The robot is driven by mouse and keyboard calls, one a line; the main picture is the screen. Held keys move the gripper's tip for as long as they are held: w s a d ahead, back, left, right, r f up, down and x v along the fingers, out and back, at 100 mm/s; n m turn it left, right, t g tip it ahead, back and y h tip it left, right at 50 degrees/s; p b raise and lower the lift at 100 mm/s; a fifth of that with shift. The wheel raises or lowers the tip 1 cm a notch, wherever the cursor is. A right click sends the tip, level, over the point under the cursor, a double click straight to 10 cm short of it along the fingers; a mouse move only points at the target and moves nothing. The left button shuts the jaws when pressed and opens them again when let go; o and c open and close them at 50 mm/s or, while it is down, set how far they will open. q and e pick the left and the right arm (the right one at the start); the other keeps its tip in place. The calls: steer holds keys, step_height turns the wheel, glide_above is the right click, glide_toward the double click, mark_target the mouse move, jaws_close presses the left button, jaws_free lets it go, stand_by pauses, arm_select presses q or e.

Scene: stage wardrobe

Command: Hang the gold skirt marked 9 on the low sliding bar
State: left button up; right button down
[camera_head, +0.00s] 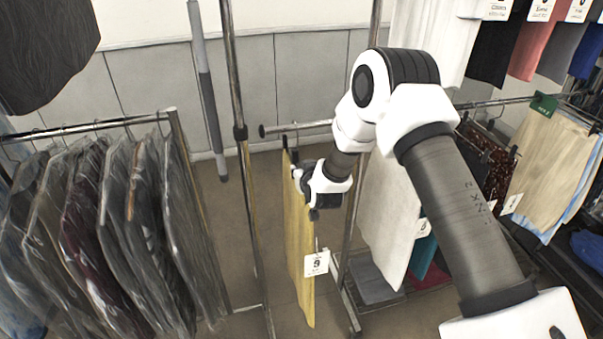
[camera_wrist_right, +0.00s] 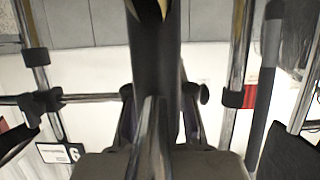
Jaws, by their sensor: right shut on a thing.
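The gold skirt (camera_head: 300,235) hangs upright in the middle of the head view, with a white tag marked 9 (camera_head: 316,263) on its lower part. My right gripper (camera_head: 312,190) is at the skirt's upper right side and shut on its hanger, whose grip is partly hidden. The low sliding bar (camera_head: 300,127) runs just above the skirt's top and ends in a dark knob at the left. It also shows in the wrist view (camera_wrist_right: 90,98). The black hanger top overlaps the bar's line; I cannot tell whether its hook rests on it. My left gripper is not in view.
Upright chrome posts (camera_head: 236,110) stand left of the skirt. A rack of bagged garments (camera_head: 110,220) fills the left. A white garment (camera_head: 388,215) hangs right of my gripper. A cream garment with a green tag (camera_head: 550,165) hangs further right. Bare floor shows around the posts.

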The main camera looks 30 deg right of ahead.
mark_target(296, 158)
steer(key=shift+w+d+b, duration=0.25)
steer(key=shift+w+b, duration=0.1)
steer(key=shift+w, duration=0.7)
steer(key=shift+w+d+b, duration=0.25)
steer(key=shift+w+b, duration=0.1)
steer(key=shift+w, duration=0.7)
steer(key=shift+w+d+b, duration=0.25)
steer(key=shift+w+b, duration=0.1)
steer(key=shift+w, duration=0.7)
steer(key=shift+f+b, duration=1.5)
steer(key=shift+f, duration=0.45)
steer(key=c, duration=0.9)
jaws_free()
steer(key=shift+s, duration=0.1)
